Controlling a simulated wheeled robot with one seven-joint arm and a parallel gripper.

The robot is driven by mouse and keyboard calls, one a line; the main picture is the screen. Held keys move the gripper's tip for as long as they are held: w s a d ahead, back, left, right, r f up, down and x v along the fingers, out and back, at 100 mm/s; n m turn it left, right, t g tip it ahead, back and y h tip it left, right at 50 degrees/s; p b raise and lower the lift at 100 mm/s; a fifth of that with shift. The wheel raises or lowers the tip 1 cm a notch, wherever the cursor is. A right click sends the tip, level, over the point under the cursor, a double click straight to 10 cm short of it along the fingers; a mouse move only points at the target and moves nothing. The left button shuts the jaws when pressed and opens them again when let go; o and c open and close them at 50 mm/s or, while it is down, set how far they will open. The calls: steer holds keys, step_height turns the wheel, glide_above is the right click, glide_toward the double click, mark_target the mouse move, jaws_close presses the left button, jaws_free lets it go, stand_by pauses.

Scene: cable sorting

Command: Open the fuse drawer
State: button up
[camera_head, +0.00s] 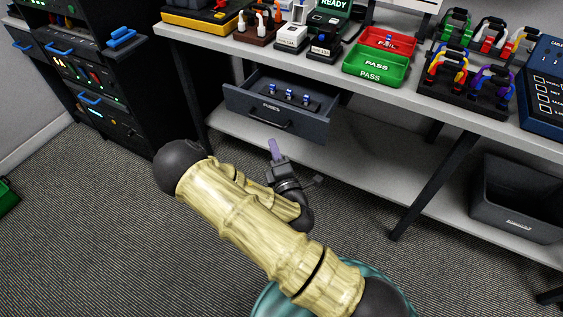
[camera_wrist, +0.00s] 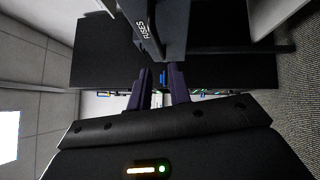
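The grey fuse drawer (camera_head: 305,128), marked FUSES, hangs under the workbench and is pulled out. Several blue-topped fuses (camera_head: 290,93) show inside it. Its dark bar handle (camera_head: 268,120) is on the front face. My gripper (camera_head: 273,149) is below and in front of the handle, apart from it. In the wrist view the two purple fingers (camera_wrist: 162,88) stand apart with nothing between them. The drawer front (camera_wrist: 172,30) and its handle (camera_wrist: 150,22) are ahead of the fingertips in that view.
The workbench (camera_head: 400,92) carries a green PASS tray (camera_head: 375,67), a red FAIL tray (camera_head: 388,42) and cable holders (camera_head: 470,85). A lower shelf (camera_head: 350,165) runs beneath, with a dark bin (camera_head: 515,200) at right. A black rack (camera_head: 95,75) stands left. Floor in front is clear.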

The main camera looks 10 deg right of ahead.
steer(key=r+p+v, duration=0.1)
steer(key=p+v, duration=0.4)
steer(key=v, duration=0.1)
steer(key=shift+f, duration=0.45)
stand_by(0.4)
